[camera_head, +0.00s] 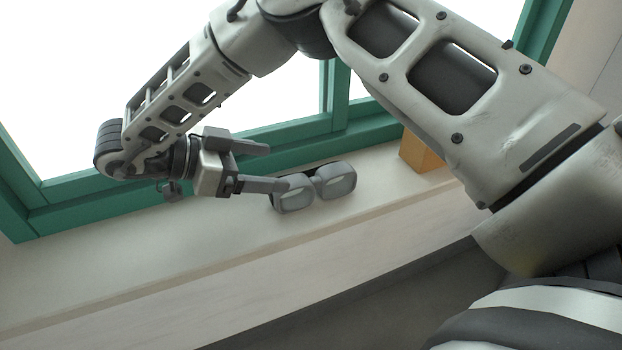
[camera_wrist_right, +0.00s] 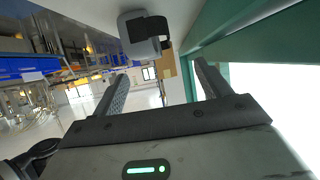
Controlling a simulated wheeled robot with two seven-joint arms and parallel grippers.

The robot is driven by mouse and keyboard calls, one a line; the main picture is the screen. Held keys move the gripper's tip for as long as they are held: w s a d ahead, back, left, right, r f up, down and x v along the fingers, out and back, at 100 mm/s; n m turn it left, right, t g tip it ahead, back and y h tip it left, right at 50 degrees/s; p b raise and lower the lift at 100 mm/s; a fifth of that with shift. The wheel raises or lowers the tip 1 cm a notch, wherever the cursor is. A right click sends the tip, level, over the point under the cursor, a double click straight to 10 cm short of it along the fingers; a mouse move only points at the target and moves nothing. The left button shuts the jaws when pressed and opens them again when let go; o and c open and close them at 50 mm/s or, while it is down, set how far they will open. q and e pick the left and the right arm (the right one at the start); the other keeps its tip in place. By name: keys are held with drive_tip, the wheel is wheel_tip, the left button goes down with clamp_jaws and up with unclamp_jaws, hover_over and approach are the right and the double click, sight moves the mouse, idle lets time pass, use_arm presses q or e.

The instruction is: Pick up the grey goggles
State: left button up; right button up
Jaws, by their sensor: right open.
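The grey goggles (camera_head: 336,180) lie on the pale window sill (camera_head: 395,205), with their two lenses facing the head camera. My right gripper (camera_head: 277,167) is open beside the left end of the goggles. Its lower finger slightly overlaps their left edge in the head view, and I cannot tell whether it touches. In the right wrist view the goggles (camera_wrist_right: 133,36) show near the top with a dark strap, ahead of the open, empty fingers (camera_wrist_right: 162,80). My left gripper is not in view.
An orange-brown block (camera_head: 420,154) stands on the sill to the right of the goggles. A green window frame (camera_head: 290,132) runs along behind the sill. The sill's front edge drops off below. The sill left of the gripper is clear.

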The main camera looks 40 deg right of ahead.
sight(309, 171)
drive_tip(key=shift+x, duration=0.95)
drive_tip(key=shift+s+r+p+x, duration=0.1)
drive_tip(key=shift+s+p+x, duration=0.2)
drive_tip(key=shift+x, duration=1.05)
drive_tip(key=shift+s+r+p+x, duration=0.15)
drive_tip(key=shift+p+x, duration=0.2)
drive_tip(key=shift+x, duration=1.05)
drive_tip(key=shift+w, duration=0.1)
drive_tip(key=shift+c, duration=0.3)
drive_tip(key=c, duration=1)
